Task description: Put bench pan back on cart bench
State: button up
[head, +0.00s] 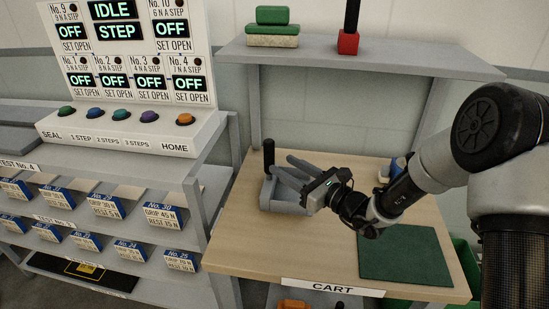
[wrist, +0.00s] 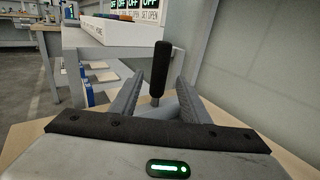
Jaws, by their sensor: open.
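The bench pan (head: 270,198) is a grey pan with an upright black handle, standing on the left part of the wooden cart bench (head: 240,240). My gripper (head: 283,168) reaches in from the right, its two grey fingers apart and pointing at the handle. In the wrist view the black handle (wrist: 160,70) stands upright between and beyond the open fingers of my gripper (wrist: 158,85). I cannot tell whether either finger touches it. My gripper hides part of the pan.
A dark green mat (head: 405,254) lies at the bench's right. A blue and white item (head: 385,170) sits behind my arm. A shelf (head: 370,58) above holds green blocks (head: 272,28) and a red block (head: 348,43). A control panel (head: 130,125) stands left.

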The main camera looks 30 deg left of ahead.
jog(key=shift+v, duration=0.8)
